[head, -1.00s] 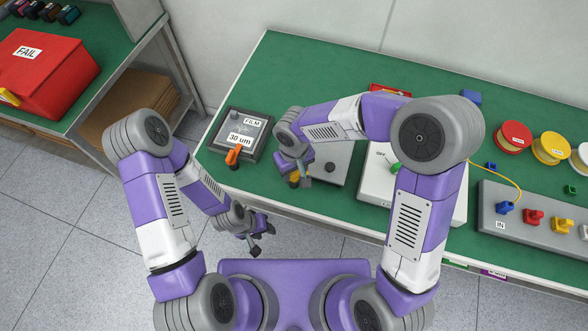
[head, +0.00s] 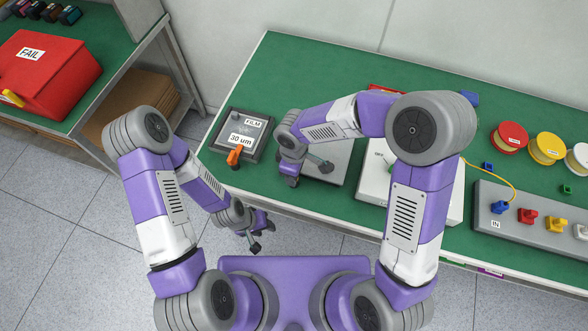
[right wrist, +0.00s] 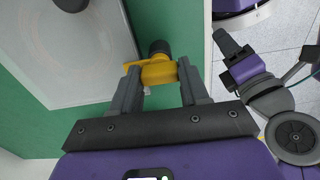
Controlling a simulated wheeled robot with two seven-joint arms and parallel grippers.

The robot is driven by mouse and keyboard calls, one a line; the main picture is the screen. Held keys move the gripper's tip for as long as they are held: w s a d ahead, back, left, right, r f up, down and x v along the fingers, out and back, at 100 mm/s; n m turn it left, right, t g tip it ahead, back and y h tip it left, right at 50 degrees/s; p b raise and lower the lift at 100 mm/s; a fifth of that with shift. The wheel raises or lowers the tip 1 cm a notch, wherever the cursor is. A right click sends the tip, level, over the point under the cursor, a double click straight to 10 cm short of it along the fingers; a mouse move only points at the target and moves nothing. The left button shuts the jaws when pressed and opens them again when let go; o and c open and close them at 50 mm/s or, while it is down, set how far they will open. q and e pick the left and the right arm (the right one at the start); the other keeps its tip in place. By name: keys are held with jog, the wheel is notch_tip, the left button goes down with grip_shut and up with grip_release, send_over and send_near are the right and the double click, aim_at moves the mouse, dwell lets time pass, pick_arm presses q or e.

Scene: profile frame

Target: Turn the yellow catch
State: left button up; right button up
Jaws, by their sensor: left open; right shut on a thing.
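The yellow catch (right wrist: 155,73) is at the edge of a pale grey plate, with a dark round knob (right wrist: 160,47) beyond it in the right wrist view. My right gripper (right wrist: 158,84) is shut on the catch, one finger on each side. In the head view my right gripper (head: 309,173) is over the front of the grey plate (head: 335,165) and hides the catch. My left gripper (head: 263,236) is open and empty, off the table's front edge.
A dark film frame marked "30 um" (head: 255,122) with an orange handle (head: 234,155) lies left of my right gripper. A white box (head: 376,180) stands right of the plate. A grey panel with coloured plugs (head: 515,215) is farther right.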

dwell(0.6)
jog(key=o, duration=1.1)
jog(key=shift+c, duration=0.2)
notch_tip(320, 180, up, 8)
jog(key=shift+f+p, duration=0.15)
jog(key=shift+p, duration=0.8)
